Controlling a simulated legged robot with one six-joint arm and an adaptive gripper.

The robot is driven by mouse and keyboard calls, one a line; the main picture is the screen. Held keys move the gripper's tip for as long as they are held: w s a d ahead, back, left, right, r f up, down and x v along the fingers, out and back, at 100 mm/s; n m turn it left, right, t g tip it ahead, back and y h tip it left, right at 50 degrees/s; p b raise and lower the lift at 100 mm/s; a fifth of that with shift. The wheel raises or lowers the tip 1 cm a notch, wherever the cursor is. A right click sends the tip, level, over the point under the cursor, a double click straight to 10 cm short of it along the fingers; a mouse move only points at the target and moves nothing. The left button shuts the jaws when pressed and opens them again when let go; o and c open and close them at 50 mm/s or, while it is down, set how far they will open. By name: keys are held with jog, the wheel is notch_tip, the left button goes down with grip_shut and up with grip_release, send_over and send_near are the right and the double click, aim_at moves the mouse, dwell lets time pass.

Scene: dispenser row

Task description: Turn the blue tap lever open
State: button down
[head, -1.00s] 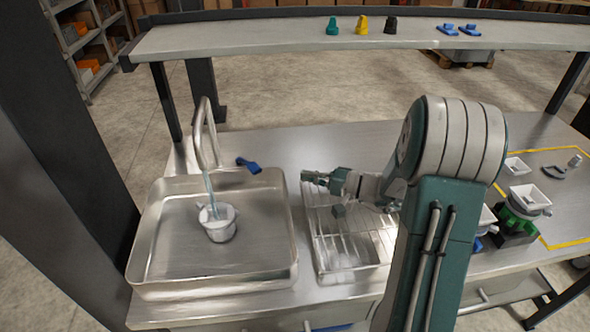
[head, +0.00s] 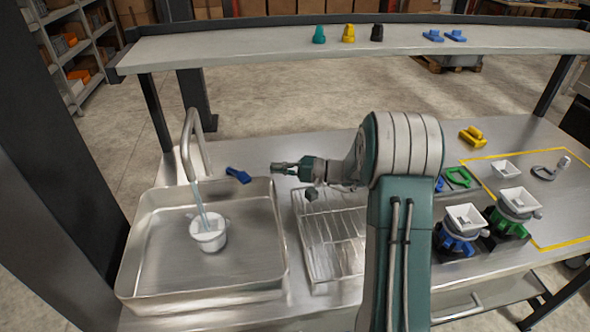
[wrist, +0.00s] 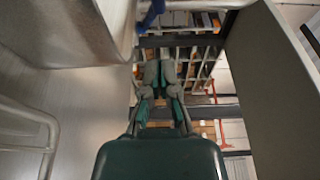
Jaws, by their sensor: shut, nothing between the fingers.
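The blue tap lever (head: 238,175) sticks out behind the metal basin (head: 135,245), right of the curved steel tap (head: 186,130). A pale blue stream runs from the spout into a white cup (head: 208,238) standing in the basin. My gripper (head: 275,168) is shut and empty. It points left toward the lever, a short gap to its right in the head view, and I see no contact. In the wrist view the closed fingers (wrist: 160,72) are at the middle, and a blue piece, likely the lever (wrist: 150,12), shows at the top edge.
A wire drying rack (head: 335,245) lies below my arm, right of the basin. Blue (head: 460,232) and green (head: 515,212) dispensers with white hoppers stand further right. A raised shelf (head: 250,50) with small coloured parts runs across the back.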

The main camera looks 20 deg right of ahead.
aim_at(251, 178)
jog(key=shift+s+a, duration=0.15)
jog(key=shift+a, duration=1.2)
jog(key=shift+s+a, duration=0.15)
jog(key=shift+a, duration=1.15)
jog(key=shift+s+a, duration=0.25)
jog(key=shift+a, duration=0.2)
jog(key=shift+s+a, duration=0.2)
jog(key=shift+a, duration=0.25)
jog(key=shift+d, duration=0.1)
